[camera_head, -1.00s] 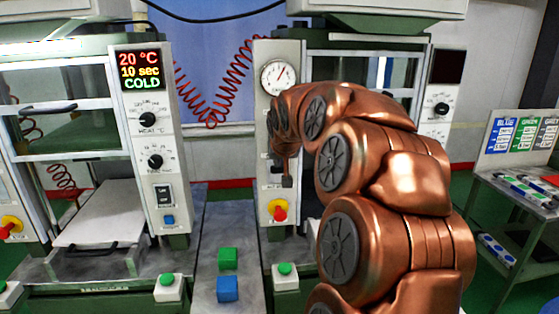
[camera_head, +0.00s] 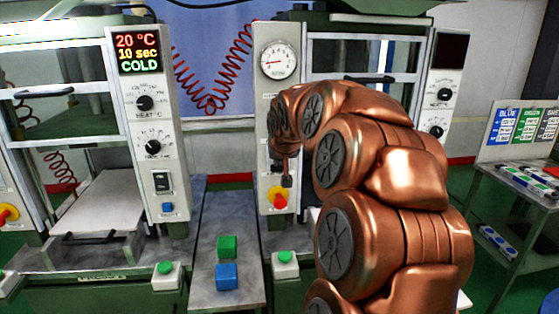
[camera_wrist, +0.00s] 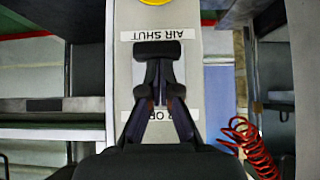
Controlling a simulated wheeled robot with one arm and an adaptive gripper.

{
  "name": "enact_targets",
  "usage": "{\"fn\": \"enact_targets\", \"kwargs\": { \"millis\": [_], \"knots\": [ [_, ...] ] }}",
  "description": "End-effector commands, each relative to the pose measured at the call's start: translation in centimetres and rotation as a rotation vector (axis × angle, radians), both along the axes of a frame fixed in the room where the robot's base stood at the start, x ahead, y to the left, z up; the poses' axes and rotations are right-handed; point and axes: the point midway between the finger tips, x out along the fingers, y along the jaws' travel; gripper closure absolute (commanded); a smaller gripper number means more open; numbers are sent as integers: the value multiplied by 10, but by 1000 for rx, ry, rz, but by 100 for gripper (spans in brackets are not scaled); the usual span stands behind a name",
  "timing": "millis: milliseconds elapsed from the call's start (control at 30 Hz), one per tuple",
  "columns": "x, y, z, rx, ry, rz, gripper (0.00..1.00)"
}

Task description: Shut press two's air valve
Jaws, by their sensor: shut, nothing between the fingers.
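A grey panel (camera_head: 264,110) with a round pressure gauge (camera_head: 278,60) stands at the left of the right-hand press. The gauge needle points left, at the low end. In the wrist view, an upside-down AIR SHUT label (camera_wrist: 150,36) and a partly hidden AIR OPEN label (camera_wrist: 190,114) are on the panel. My gripper (camera_wrist: 157,50) is shut and empty. In the head view my gripper (camera_head: 287,181) is at the panel's lower half.
A red-and-yellow knob (camera_head: 277,198) is just below my gripper on the panel. The left press (camera_head: 148,110) shows 20 °C, 10 sec, COLD. Green (camera_head: 227,246) and blue (camera_head: 227,277) blocks stand between the presses. A red coiled hose (camera_wrist: 249,147) hangs beside the panel.

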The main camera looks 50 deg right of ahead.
Motion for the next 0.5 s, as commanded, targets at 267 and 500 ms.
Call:
{"fn": "enact_targets", "kwargs": {
  "millis": [267,500],
  "knots": [
    [2,1,42,-4,-7,3,100],
    [-27,22,72,-5,-6,3,100]
  ]
}}
